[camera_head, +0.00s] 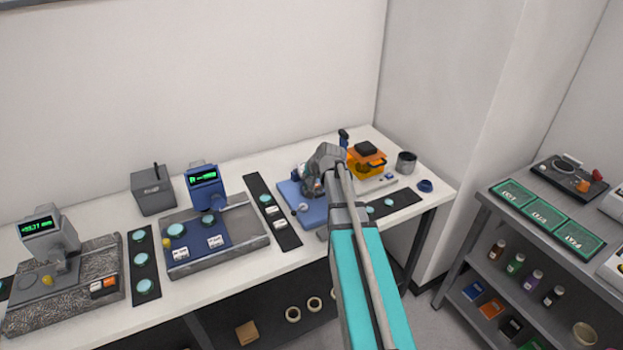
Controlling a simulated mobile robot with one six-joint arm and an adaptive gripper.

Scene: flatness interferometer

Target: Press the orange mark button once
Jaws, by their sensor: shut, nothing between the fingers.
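My arm reaches from the lower middle of the head view to the back table. My gripper (313,187) is over the blue plate (290,192); it is shut and empty, its fingertips small and partly hidden by the wrist. A small orange patch (96,287) is on the front right of the grey granite stand at far left, beside a white one. I cannot tell which orange part is the mark button.
A blue-headed gauge with green display (203,178) stands on a grey plate left of my gripper. Black strips with round discs (265,200) lie between stations. A dark cup (406,162) and blue ring (425,186) are at right. A grey shelf unit (480,232) stands farther right.

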